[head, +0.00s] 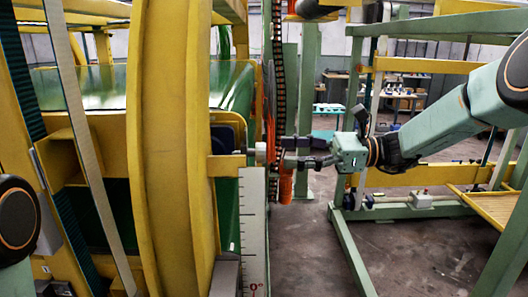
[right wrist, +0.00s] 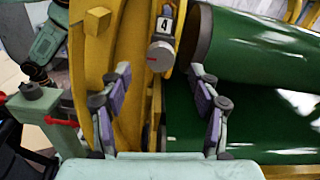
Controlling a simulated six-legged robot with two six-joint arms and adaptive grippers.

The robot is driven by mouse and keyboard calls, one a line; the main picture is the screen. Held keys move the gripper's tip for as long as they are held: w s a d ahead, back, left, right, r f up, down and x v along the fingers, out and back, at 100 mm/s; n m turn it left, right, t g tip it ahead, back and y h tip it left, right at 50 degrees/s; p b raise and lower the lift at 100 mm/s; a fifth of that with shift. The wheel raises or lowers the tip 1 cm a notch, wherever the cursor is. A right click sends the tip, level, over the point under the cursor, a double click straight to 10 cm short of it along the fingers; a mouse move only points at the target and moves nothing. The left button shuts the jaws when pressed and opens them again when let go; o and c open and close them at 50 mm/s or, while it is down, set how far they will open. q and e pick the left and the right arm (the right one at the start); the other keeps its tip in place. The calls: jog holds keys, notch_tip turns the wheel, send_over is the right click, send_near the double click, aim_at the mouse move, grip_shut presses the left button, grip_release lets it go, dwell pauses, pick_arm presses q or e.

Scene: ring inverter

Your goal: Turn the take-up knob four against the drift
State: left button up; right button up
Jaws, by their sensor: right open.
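The take-up knob four (right wrist: 161,55) is a grey round knob with a red mark on its left side, under a white plate (right wrist: 165,24) reading 4. It sits on a yellow bar of the ring machine. In the right wrist view my right gripper (right wrist: 161,76) is open, its two fingers apart on either side of the knob, and nothing is held. In the head view the right gripper (head: 284,152) points left at a small grey knob (head: 261,153) on the yellow frame. Contact cannot be told. My left gripper is out of view.
The big yellow ring (head: 165,150) stands left of the knob. A white scale plate (head: 252,230) marked 0° stands just below it. A dark chain (head: 279,70) and orange parts hang close by the gripper. Green rolls (right wrist: 260,50) lie right of the knob.

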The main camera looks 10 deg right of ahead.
aim_at(264, 152)
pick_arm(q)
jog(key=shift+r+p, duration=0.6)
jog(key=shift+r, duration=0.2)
pick_arm(e)
jog(key=a, duration=0.3)
jog(key=w+a, duration=0.1)
jog(key=a, duration=0.2)
jog(key=shift+w, duration=0.15)
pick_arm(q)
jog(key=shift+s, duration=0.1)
